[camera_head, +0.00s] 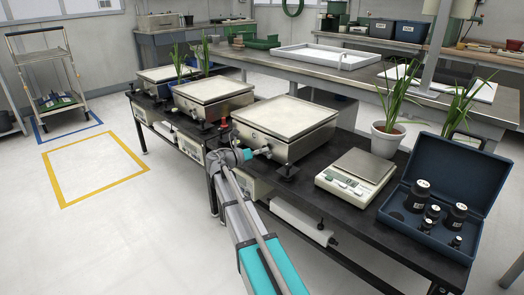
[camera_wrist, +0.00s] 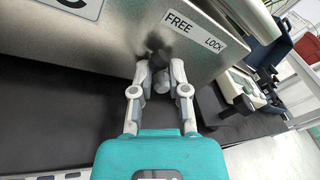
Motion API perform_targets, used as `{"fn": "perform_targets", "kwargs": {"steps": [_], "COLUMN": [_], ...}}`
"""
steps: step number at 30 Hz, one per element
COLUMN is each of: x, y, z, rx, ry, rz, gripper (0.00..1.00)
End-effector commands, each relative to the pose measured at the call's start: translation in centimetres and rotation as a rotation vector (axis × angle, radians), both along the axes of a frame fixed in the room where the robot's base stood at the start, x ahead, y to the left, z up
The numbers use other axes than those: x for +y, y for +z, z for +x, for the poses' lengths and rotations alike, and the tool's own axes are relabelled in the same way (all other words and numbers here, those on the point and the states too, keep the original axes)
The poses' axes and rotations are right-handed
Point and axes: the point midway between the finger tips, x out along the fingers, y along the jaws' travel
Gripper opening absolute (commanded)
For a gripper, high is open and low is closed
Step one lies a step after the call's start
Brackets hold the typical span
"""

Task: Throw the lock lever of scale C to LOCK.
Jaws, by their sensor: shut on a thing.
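Scale C shows in the wrist view as a brushed metal front (camera_wrist: 110,40) with part of a letter C plate at the top left. In the head view it appears to be the nearest of the boxy platform scales (camera_head: 290,150). A white label (camera_wrist: 196,32) reads FREE on its left and LOCK on its right. The lock lever (camera_wrist: 158,58), dark at its mount, sticks out below the FREE end of the label. My gripper (camera_wrist: 160,88) is shut on the lever's end, a finger on each side; it also shows in the head view (camera_head: 254,153). The fingers partly hide the lever.
A bench scale (camera_head: 361,166), a potted plant (camera_head: 386,139) and an open blue weight case (camera_head: 462,180) stand to the right on the black table. Two more platform scales (camera_head: 213,97) stand farther left.

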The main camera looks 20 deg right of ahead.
Motion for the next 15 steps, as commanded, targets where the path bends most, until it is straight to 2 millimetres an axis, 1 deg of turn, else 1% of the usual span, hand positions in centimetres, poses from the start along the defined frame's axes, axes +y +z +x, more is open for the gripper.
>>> {"fn": "perform_targets", "kwargs": {"steps": [1, 5, 15], "x": [-0.1, -0.2, -0.5], "y": [0.4, 0.6, 1.1], "z": [-0.1, -0.4, -1.3], "rx": [-0.028, -0.119, -0.415], "ry": [0.001, 0.0, 0.001], "rz": [0.009, 0.041, 0.148], "gripper": [0.0, 0.0, 0.0]}}
